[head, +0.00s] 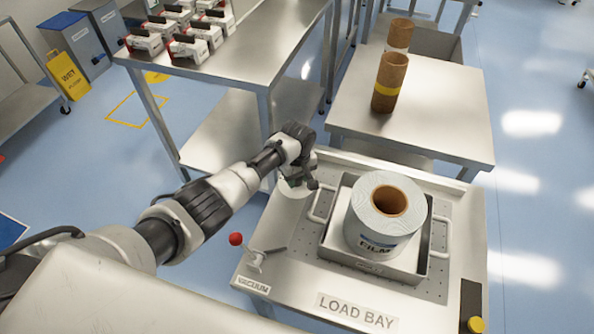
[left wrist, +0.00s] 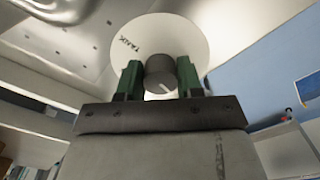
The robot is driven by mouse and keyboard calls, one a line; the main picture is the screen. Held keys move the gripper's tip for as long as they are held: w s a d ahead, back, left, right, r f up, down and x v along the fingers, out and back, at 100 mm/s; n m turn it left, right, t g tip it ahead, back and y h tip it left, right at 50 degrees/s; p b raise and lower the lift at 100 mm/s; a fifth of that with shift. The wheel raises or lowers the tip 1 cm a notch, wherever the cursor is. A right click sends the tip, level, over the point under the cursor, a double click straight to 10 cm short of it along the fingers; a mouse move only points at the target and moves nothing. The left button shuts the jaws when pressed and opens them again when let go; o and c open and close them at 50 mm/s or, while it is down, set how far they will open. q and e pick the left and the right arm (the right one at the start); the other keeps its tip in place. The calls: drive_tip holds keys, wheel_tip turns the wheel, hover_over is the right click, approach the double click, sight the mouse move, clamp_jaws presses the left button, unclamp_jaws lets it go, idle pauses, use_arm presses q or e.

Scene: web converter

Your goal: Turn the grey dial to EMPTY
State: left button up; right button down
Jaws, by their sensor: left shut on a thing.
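The grey dial (left wrist: 160,73) shows in the left wrist view as a short dark grey cylinder on a round white plate (left wrist: 185,35). The plate bears the word TANK; I cannot read an EMPTY mark. A small pale line shows on the dial's near face. My left gripper (left wrist: 160,80) has its two green fingers on either side of the dial, shut on it. In the head view, my left gripper (head: 298,181) is over the back left corner of the load bay bench, with the white plate (head: 285,188) partly showing under it. The dial is hidden there. My right gripper is not in view.
On the load bay bench, a film roll (head: 372,231) sits in a metal tray (head: 345,259) just right of the gripper. A red-ball lever (head: 236,239) stands at the VACUUM label. Behind are a table with brown tubes (head: 390,82) and a table of red-white devices (head: 187,47).

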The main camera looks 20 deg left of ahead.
use_arm(q)
drive_tip(key=shift+n+p, duration=0.55)
drive_tip(key=shift+n, duration=0.35)
drive_tip(key=shift+w, duration=0.1)
drive_tip(key=o, duration=0.9)
wheel_tip(320, 180, up, 11)
drive_tip(key=shift+f+p, duration=0.1)
drive_tip(key=shift+p, duration=0.5)
